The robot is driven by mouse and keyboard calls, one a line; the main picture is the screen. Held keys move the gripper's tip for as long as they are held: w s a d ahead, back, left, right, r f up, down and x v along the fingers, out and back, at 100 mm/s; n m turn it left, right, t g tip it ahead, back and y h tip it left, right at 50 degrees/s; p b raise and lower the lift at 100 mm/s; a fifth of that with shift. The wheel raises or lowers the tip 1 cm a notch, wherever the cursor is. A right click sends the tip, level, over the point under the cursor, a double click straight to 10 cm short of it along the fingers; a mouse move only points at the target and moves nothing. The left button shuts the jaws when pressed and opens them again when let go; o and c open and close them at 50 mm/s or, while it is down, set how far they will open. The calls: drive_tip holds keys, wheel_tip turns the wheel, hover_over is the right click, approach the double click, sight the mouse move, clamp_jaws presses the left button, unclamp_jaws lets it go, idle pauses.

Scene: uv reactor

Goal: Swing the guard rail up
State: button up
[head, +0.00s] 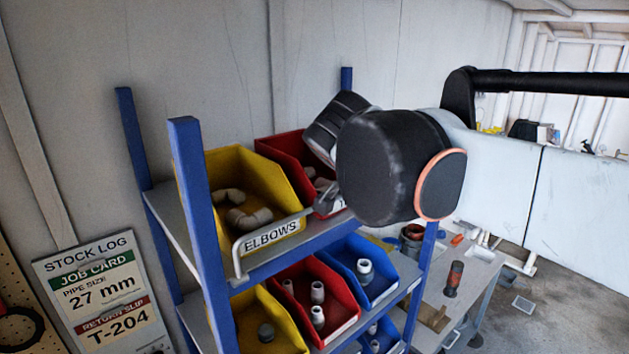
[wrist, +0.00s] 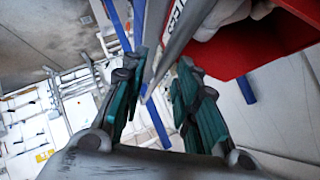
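The guard rail (head: 262,235) is a thin light-grey bar across the front of the yellow bin marked ELBOWS, with its left end bent down to the shelf edge. Its right part is hidden behind my wrist in the head view. My gripper (head: 326,202) is at the rail's right side, mostly hidden by my wrist. In the wrist view, my gripper (wrist: 160,62) has its teal-padded fingers apart. A grey bar that looks like the rail (wrist: 178,42) runs between them, with gaps showing beside it. I cannot tell whether a finger touches it.
The yellow bin (head: 212,170) holds pipe elbows. A red bin (head: 280,150) stands beside it, partly behind my arm. Blue posts (head: 190,180) frame the rack. Lower red and blue bins hold fittings. A workbench (head: 460,285) stands to the right, with open floor beyond.

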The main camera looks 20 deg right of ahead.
drive_tip(key=v, duration=1)
drive_tip(key=shift+s+a+r, duration=0.15)
drive_tip(key=shift+s+r, duration=0.05)
drive_tip(key=shift+s, duration=0.1)
